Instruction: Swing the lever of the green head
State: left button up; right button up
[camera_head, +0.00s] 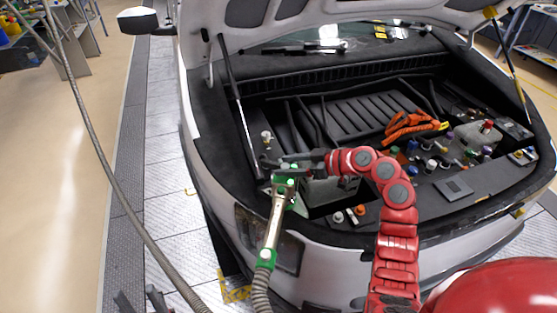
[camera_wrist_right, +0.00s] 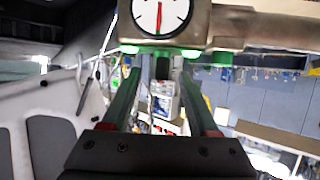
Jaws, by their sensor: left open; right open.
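The green head (camera_head: 284,186) is at the front left of the engine bay, on top of a metal handle (camera_head: 274,222) with a hose below. In the right wrist view its metal body (camera_wrist_right: 228,30) with green edges and a round gauge (camera_wrist_right: 160,14) fills the top. My right gripper (camera_head: 297,163) is at the head's upper end. It is open, its fingers (camera_wrist_right: 161,82) spread below the gauge. A dark upright bar (camera_wrist_right: 162,68), perhaps the lever, shows between them; contact cannot be told. My left gripper (camera_head: 138,296) shows only its dark fingertips, apart and empty, at the bottom left.
The white car (camera_head: 202,165) stands with its hood (camera_head: 262,15) raised. Orange cables (camera_head: 410,125) and several coloured caps lie to the right in the bay. A long hose (camera_head: 92,130) hangs at the left. The floor (camera_head: 55,200) there is clear.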

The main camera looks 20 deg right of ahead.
aim_at(285, 166)
jog(key=shift+p+x, duration=0.35)
jog(key=shift+x, duration=1.3)
jog(key=shift+c, duration=0.2)
grip_shut()
